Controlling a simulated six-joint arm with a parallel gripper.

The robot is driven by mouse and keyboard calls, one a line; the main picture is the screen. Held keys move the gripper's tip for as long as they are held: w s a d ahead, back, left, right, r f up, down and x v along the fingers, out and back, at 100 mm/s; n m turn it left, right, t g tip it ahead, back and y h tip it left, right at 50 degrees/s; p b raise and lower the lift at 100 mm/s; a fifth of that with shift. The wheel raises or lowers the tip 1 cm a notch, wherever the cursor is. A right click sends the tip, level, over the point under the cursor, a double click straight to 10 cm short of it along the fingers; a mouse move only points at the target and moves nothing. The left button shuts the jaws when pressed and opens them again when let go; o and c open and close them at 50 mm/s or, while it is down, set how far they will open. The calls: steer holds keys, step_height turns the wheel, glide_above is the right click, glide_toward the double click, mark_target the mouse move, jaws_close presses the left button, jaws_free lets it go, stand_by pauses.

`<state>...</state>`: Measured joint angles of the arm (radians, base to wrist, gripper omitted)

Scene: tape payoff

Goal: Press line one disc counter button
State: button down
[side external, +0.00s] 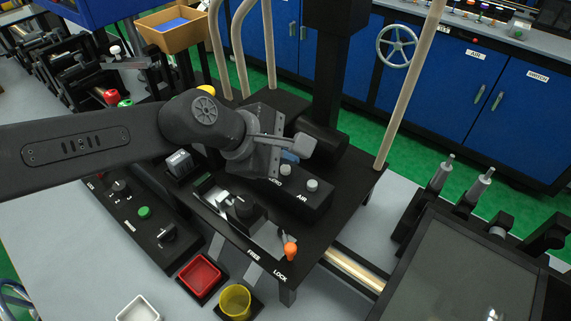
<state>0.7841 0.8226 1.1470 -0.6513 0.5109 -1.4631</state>
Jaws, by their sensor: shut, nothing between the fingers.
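My gripper (303,147) is shut and empty, above a black box (300,202) on the black machine stand. A small grey box (180,162) stands left of the wrist, beside a small dark green display (203,181). I cannot tell which part is the line one disc counter button; my wrist hides some of the stand.
A black panel with a green button (144,212) lies to the left. An orange-tipped lever (290,250) stands by the "FREE" and "LOCK" labels. A red tray (199,275) and yellow cup (235,301) are in front. Pale posts (412,85) rise behind and right.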

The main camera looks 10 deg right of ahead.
mark_target(285, 170)
steer(key=shift+f, duration=0.65)
stand_by(0.8)
steer(key=shift+r, duration=0.9)
steer(key=shift+r, duration=2.5)
